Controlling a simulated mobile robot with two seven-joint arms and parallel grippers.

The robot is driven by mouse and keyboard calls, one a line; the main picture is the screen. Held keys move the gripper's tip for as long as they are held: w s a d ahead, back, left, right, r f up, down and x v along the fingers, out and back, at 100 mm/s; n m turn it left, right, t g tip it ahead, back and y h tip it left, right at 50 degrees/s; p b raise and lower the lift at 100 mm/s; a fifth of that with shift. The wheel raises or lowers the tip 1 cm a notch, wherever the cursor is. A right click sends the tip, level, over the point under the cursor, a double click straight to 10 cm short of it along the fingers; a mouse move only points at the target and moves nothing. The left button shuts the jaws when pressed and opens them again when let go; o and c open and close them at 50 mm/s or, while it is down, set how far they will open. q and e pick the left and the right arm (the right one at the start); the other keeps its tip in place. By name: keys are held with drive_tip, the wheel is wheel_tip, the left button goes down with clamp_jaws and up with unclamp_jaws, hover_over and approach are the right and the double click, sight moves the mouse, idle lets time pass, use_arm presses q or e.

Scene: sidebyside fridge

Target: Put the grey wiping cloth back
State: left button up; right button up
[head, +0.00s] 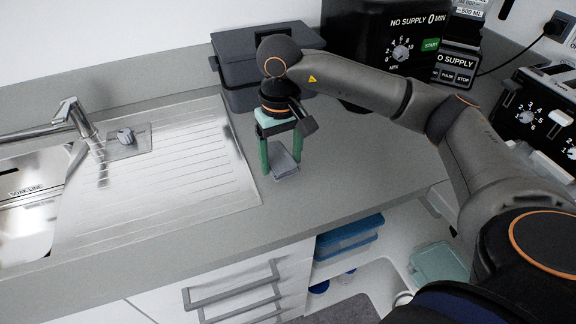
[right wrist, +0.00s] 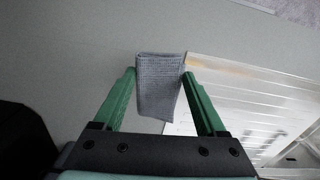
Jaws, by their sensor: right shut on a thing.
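The grey wiping cloth (head: 285,164) is a small folded piece between the green fingers of my right gripper (head: 281,172). My right gripper points down over the grey worktop, just right of the ribbed metal drainer. In the right wrist view the cloth (right wrist: 160,82) spans the gap between the fingertips of my right gripper (right wrist: 159,76), which are shut on it. In the head view the cloth is close to the worktop; I cannot tell whether it touches. My left gripper is not in view.
The metal drainer (head: 185,165) carries a flat grey plate with a small grey piece (head: 126,137). The tap (head: 78,117) and sink are at left. A dark grey box (head: 232,52) stands behind my gripper. Black appliances stand at right. Below is an open space with blue containers (head: 348,235).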

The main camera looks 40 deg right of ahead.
hover_over(288, 181)
drive_tip(key=f, duration=0.4)
drive_tip(key=shift+s+a+f, duration=0.15)
drive_tip(key=shift+a+f, duration=0.05)
drive_tip(key=shift+f, duration=0.1)
drive_tip(key=f, duration=0.3)
drive_tip(key=shift+d+p, duration=0.2)
drive_tip(key=shift+p, duration=0.1)
drive_tip(key=shift+f, duration=0.1)
drive_tip(key=shift+f+b, duration=0.3)
drive_tip(key=shift+b, duration=0.05)
drive_tip(key=o, duration=1.1)
drive_tip(key=shift+r, duration=0.1)
drive_tip(key=shift+o, duration=0.2)
